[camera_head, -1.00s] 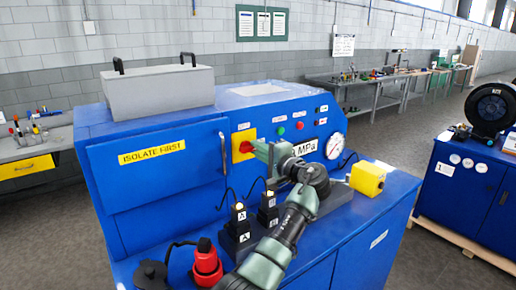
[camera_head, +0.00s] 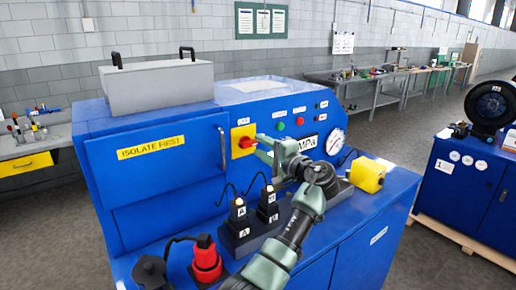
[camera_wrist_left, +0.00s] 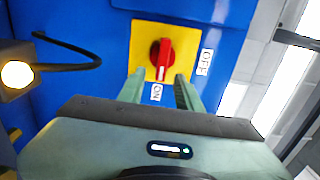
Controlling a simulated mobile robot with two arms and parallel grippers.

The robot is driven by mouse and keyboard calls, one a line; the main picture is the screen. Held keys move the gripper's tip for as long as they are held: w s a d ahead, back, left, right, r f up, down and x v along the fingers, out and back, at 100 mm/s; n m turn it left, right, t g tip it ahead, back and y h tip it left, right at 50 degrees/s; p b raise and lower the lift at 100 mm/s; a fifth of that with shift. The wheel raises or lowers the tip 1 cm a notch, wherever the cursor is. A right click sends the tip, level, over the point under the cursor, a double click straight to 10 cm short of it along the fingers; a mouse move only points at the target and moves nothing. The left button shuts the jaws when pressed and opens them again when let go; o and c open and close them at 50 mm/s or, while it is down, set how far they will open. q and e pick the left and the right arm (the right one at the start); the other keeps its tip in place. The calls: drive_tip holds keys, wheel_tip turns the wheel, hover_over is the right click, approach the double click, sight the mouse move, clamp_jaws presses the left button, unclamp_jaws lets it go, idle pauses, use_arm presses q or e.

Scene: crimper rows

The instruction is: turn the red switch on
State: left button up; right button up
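The red switch (camera_head: 245,142) is a rotary knob on a yellow plate (camera_head: 236,132) on the front of the blue machine. In the left wrist view the red knob (camera_wrist_left: 161,54) has its white mark toward the ON label (camera_wrist_left: 157,92); the OFF label (camera_wrist_left: 205,62) is to the right. My left gripper (camera_head: 261,147) is just right of the knob in the head view, apart from it. In the wrist view its two fingers (camera_wrist_left: 159,80) are spread, with nothing held and the knob just beyond their tips. My right gripper is not in view.
Two black blocks with lit lamps (camera_head: 240,212) and cables stand below the switch. A red plug (camera_head: 205,258) is at the front, and a yellow box (camera_head: 368,175) is at the right. A gauge (camera_head: 335,141) and small buttons are on the panel right of the switch.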

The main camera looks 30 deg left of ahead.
use_arm(q)
drive_tip(key=b+v, duration=0.1)
drive_tip(key=v, duration=0.4)
drive_tip(key=shift+s+d+b, duration=0.15)
drive_tip(key=shift+d+b, duration=0.2)
drive_tip(key=shift+b, duration=0.05)
